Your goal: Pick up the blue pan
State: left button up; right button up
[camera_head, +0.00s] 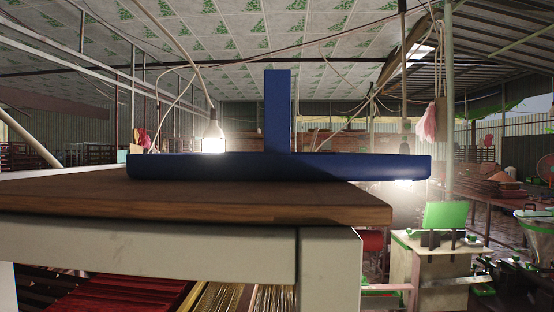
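The blue pan (220,167) sits on the wooden tabletop (200,199) in the head view, seen nearly edge-on. Its flat, wide body lies across the table. Its right end reaches out past the table's right corner. A dark blue upright bar (277,110), which looks like its handle, rises from the middle of the body. The inside of the pan is hidden at this low angle. Neither of my grippers shows in this view.
The table has a pale frame and leg (329,270) at the front. Red and yellow bundles (130,294) lie beneath it. A lit bulb (213,138) hangs behind the pan. A machine with a green panel (445,215) stands at the right.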

aim_at(277, 162)
jog(key=i+l+u, duration=0.2)
jog(key=l+u, duration=0.2)
jog(key=i+l+u, duration=0.1)
jog(key=l+u, duration=0.3)
jog(key=l, duration=0.25)
jog(key=l+u, duration=0.35)
jog(key=l, duration=0.25)
jog(key=l+u, duration=0.4)
jog(key=l, duration=0.2)
jog(key=k+l+u, duration=0.1)
jog(key=l+u, duration=0.3)
jog(key=l, duration=0.2)
jog(key=k+l+u, duration=0.15)
jog(key=l+u, duration=0.25)
jog(key=l, duration=0.15)
jog(key=k+l+u, duration=0.6)
jog(key=l+u, duration=0.15)
jog(key=l, duration=0.15)
